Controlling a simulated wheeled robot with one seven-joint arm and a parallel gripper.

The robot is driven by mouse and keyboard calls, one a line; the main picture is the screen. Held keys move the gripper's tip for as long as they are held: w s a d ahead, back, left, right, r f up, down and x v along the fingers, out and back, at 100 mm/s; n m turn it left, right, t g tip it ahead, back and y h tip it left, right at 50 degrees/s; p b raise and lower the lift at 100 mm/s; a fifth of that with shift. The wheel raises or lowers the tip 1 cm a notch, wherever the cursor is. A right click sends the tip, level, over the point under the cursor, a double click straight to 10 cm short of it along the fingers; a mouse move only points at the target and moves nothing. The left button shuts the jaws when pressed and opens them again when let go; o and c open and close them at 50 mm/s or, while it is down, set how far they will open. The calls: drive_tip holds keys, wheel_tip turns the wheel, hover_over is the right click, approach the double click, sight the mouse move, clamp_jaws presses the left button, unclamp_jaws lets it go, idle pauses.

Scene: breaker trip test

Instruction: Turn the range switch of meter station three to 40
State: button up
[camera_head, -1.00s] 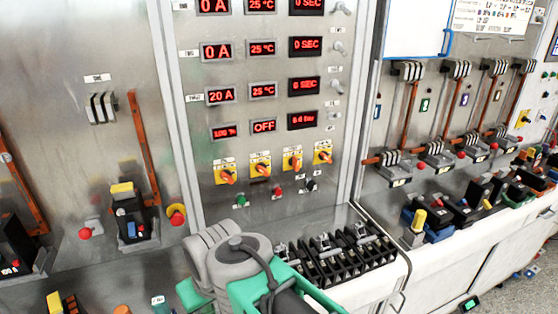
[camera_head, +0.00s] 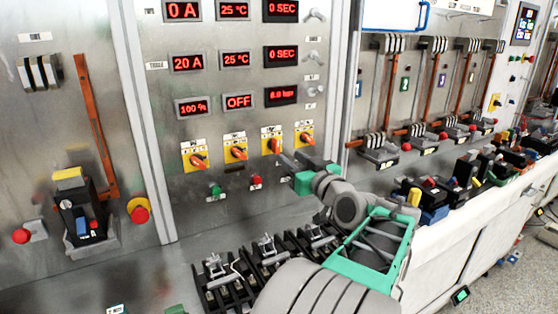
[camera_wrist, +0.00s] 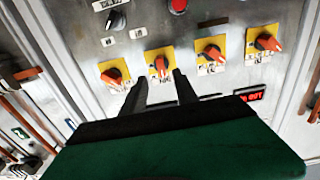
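Several range switches with orange handles on yellow plates sit in a row on the metal panel. The third from the left (camera_head: 273,142) has my gripper (camera_head: 283,158) at it; in the wrist view it is the second from the left (camera_wrist: 159,63). Its handle looks closer to upright than the slanted handles beside it. My gripper (camera_wrist: 161,76) is open, one dark finger on each side of this handle's lower end. Contact cannot be told. The scale marks are too small to read.
The neighbouring switches (camera_head: 236,149) and (camera_head: 304,134) are close on both sides. Green (camera_head: 215,190) and red (camera_head: 256,181) buttons are below. Red displays (camera_head: 281,96) are above. A black terminal block (camera_head: 225,287) lies on the ledge beneath my arm.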

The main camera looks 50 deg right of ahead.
sight(278, 148)
drive_tip(key=p+x, duration=0.2)
drive_tip(key=x, duration=0.5)
drive_tip(key=shift+w, duration=0.25)
drive_tip(key=shift+c, duration=0.3)
clamp_jaws()
